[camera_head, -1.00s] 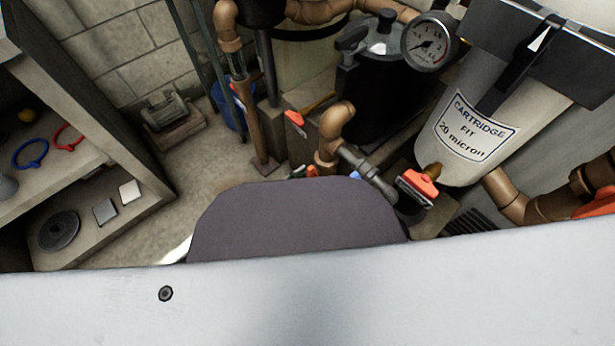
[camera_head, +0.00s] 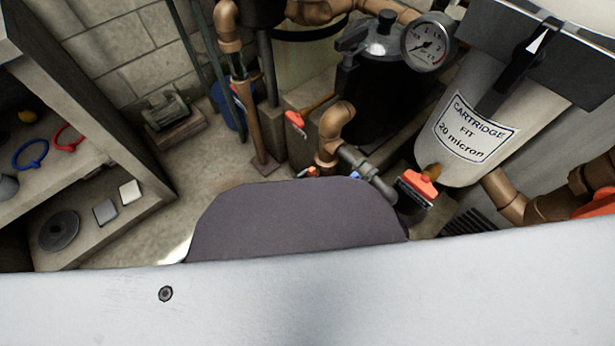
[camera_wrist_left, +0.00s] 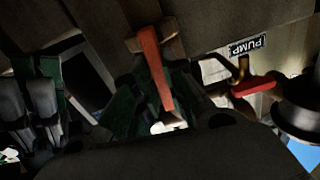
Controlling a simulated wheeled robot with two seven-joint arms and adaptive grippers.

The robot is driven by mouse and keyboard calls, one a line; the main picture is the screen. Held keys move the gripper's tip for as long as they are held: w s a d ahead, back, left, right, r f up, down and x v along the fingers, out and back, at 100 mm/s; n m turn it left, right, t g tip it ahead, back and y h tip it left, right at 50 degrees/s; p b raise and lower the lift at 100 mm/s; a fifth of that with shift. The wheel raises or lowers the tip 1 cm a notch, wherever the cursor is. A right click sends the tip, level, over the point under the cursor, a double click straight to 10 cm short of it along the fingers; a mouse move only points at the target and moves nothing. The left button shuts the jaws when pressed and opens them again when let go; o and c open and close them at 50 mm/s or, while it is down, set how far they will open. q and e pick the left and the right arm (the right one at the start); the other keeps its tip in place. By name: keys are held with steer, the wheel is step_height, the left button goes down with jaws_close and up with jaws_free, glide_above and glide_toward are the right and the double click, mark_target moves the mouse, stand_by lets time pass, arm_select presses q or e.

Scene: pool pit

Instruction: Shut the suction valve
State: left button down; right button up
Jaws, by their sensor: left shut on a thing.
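In the left wrist view a long red lever (camera_wrist_left: 153,65) runs down from a brownish fitting. My left gripper (camera_wrist_left: 162,104), with dark fingers and green parts, is around this lever and shut on it. Shadow hides the exact contact. A "PUMP" label (camera_wrist_left: 247,46) is upside down beside it, near a second red handle (camera_wrist_left: 255,86) on a brass stem. In the head view, a small orange piece (camera_head: 309,172) shows just above my grey body part, which hides most of the left gripper. I cannot read which valve is the suction one. My right gripper is not in view.
Orange handles (camera_head: 296,123) and (camera_head: 421,184) sit on pipework at the middle and right. A black pump pot (camera_head: 378,95), a gauge (camera_head: 428,42) and a cartridge filter (camera_head: 470,125) crowd the right. Shelves (camera_head: 95,215) stand at the left, with some bare floor beside them.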

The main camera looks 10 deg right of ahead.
arm_select(q)
steer(key=m+b, duration=0.1)
steer(key=m, duration=1.6)
steer(key=shift+f+m+b, duration=0.1)
steer(key=shift+m+b, duration=0.2)
steer(key=c, duration=1.4)
jaws_free()
steer(key=shift+o, duration=0.2)
steer(key=shift+a, duration=0.1)
